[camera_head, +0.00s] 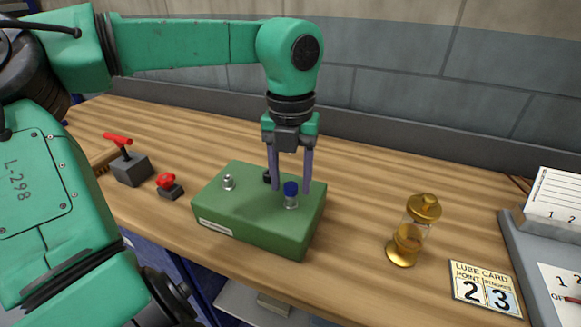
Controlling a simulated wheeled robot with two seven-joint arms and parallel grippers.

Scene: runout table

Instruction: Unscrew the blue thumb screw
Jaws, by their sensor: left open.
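The blue thumb screw (291,189) stands upright on a silver stem on top of the green box (250,233), toward its right side. My left gripper (291,189) points straight down over the box with its two purple-grey fingers apart, one to each side of the screw in the picture. I cannot tell whether the fingers touch it or stand a little behind it. A silver fitting (228,182) sits on the box's left part. A dark knob (267,177) is partly hidden behind the left finger. My right gripper is not in view.
A red-handled lever on a grey block (131,170) and a red knob on a dark base (170,187) stand left of the box. A brass and glass oiler (408,236) and a lube card (485,287) are on the right. Wooden table between box and oiler is clear.

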